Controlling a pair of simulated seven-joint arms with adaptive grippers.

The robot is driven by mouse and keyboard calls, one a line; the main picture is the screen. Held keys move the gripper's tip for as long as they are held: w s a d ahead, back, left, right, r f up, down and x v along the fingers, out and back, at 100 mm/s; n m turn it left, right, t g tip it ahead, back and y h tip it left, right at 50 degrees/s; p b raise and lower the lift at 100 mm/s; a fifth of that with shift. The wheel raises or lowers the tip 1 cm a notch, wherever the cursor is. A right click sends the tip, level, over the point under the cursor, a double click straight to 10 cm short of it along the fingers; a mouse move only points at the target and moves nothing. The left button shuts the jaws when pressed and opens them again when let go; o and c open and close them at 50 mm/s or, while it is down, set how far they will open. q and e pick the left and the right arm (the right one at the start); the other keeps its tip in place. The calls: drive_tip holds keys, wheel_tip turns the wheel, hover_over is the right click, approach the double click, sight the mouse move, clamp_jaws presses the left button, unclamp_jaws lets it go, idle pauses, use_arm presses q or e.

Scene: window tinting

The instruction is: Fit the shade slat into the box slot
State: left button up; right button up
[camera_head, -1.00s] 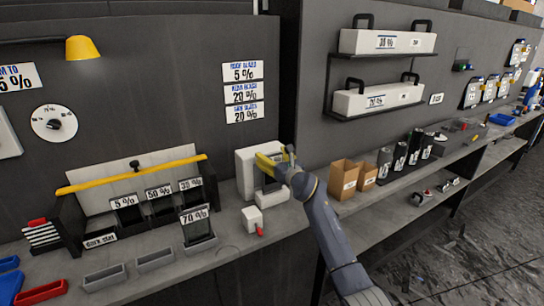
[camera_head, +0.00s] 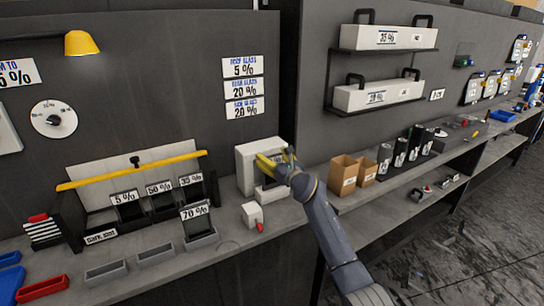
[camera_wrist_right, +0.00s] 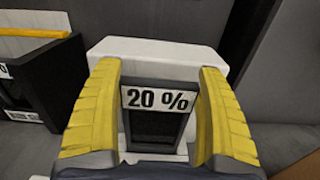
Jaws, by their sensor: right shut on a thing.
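The shade slat (camera_wrist_right: 158,118) is dark with a white "20 %" label at its top. My right gripper (camera_wrist_right: 158,95) is shut on it, with one yellow finger at each side. In the head view my right gripper (camera_head: 272,162) is at the front of a white box (camera_head: 258,147) on the bench. The box's pale top (camera_wrist_right: 150,52) shows behind the slat in the wrist view. The slat's lower end is hidden, so I cannot tell whether it is in the slot. My left gripper is not in view.
A black rack (camera_head: 72,222) with slats marked 5 %, 50 % and 35 % stands at the left. A 70 % slat (camera_head: 197,225) stands in a grey holder. A small white block with a red tip (camera_head: 252,214) and cardboard boxes (camera_head: 343,176) flank the white box.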

drive_tip(key=shift+f, duration=1.55)
drive_tip(key=o, duration=1.3)
drive_tip(key=shift+o, duration=0.2)
drive_tip(key=v, duration=1.2)
